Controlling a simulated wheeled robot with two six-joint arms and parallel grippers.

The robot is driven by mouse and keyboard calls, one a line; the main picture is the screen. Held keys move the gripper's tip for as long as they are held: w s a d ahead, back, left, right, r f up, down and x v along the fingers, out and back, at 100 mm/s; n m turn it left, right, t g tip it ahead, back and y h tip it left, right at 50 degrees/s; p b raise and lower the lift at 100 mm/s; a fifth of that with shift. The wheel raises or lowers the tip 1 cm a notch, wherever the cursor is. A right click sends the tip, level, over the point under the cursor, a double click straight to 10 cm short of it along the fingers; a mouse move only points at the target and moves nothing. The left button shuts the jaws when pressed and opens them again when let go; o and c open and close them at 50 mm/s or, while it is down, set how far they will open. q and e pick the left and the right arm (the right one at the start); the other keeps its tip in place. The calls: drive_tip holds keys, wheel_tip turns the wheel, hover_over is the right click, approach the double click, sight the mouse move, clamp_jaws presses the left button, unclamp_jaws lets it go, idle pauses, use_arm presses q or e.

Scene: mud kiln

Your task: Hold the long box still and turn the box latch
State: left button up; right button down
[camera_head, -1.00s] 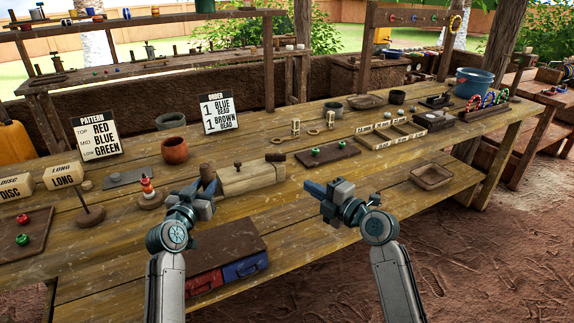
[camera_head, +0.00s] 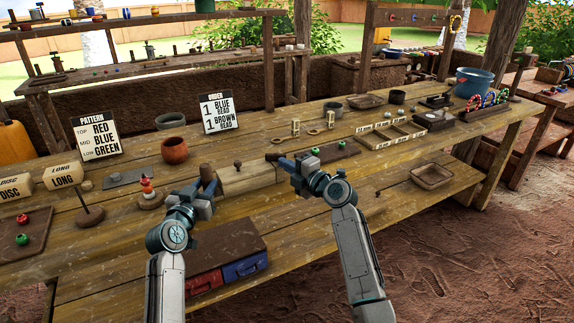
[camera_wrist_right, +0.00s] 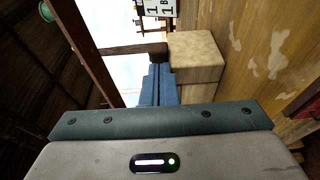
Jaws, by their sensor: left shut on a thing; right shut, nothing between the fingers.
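The long box (camera_head: 247,182) is a pale wooden block lying on the bench, with a small knob on top. A dark brown piece (camera_head: 206,171) stands at its left end. My left gripper (camera_head: 208,187) is shut on the box's left end; its fingers hide the exact contact. The box latch (camera_head: 273,157) is a dark brown bar at the right end. My right gripper (camera_head: 284,164) is shut and empty, its tips close beside the latch. In the right wrist view the latch (camera_wrist_right: 150,48) lies just beyond the closed fingers (camera_wrist_right: 158,85), beside the pale box (camera_wrist_right: 196,55); contact is unclear.
A dark board (camera_head: 333,153) with green and red beads lies right of the box. A brown cup (camera_head: 174,150) and a peg with stacked beads (camera_head: 148,188) stand to the left. A brown case with red and blue drawers (camera_head: 226,253) is in front. Bench right of it is clear.

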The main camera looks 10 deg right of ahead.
drive_tip(key=shift+w+d, duration=0.1)
drive_tip(key=shift+w, duration=0.2)
drive_tip(key=shift+w+d, duration=0.6)
drive_tip(key=shift+w, duration=0.3)
drive_tip(key=shift+w+d, duration=0.1)
drive_tip(key=shift+w, duration=0.2)
idle(0.6)
